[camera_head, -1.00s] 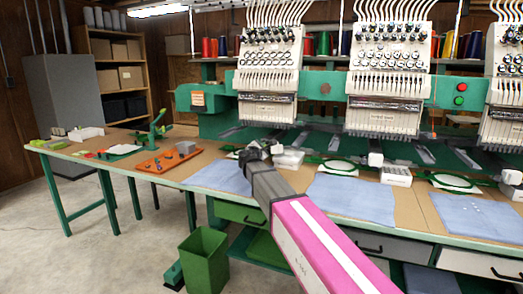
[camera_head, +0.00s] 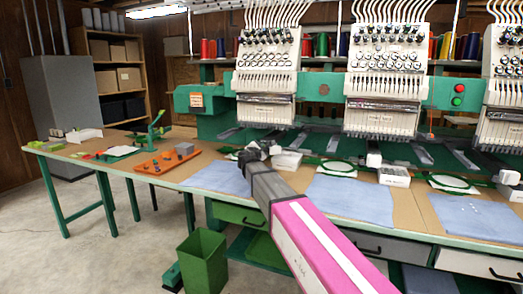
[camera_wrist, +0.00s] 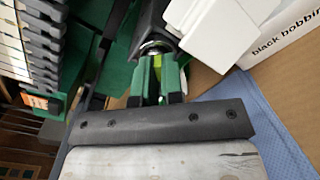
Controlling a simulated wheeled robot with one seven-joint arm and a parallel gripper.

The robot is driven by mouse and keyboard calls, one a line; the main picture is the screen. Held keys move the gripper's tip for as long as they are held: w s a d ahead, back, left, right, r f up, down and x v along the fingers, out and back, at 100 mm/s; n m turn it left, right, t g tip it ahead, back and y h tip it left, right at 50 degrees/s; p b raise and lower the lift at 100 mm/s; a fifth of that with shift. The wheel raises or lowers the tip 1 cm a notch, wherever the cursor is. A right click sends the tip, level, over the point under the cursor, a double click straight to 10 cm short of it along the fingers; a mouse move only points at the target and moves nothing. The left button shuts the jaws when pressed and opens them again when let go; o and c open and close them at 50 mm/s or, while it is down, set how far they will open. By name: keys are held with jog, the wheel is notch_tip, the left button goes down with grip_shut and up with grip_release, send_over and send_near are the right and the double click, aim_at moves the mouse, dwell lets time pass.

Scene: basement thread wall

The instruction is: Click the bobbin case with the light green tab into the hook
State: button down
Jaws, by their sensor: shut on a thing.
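In the wrist view my gripper (camera_wrist: 157,98) has its two green fingers close together, shut on the bobbin case. The case's light green tab (camera_wrist: 158,61) shows between the fingertips, and the rest of the case is largely hidden. A silvery round rim (camera_wrist: 155,47) lies right at the fingertips, in front of a dark housing (camera_wrist: 155,25) that appears to hold the hook. I cannot tell whether the case is seated in it. In the head view my gripper (camera_head: 252,153) is small and dark, below the left sewing head (camera_head: 267,70).
A white box marked "black bobbin" (camera_wrist: 285,32) and a white block (camera_wrist: 212,28) stand close on the right of the fingers. A blue cloth (camera_head: 218,177) covers the table below. An orange tray (camera_head: 167,161) with small things lies to the left.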

jog(key=shift+w+d, duration=0.1)
jog(key=shift+w, duration=0.15)
jog(key=c, duration=1.2)
grip_release()
jog(key=shift+o, duration=0.2)
jog(key=shift+s, duration=0.15)
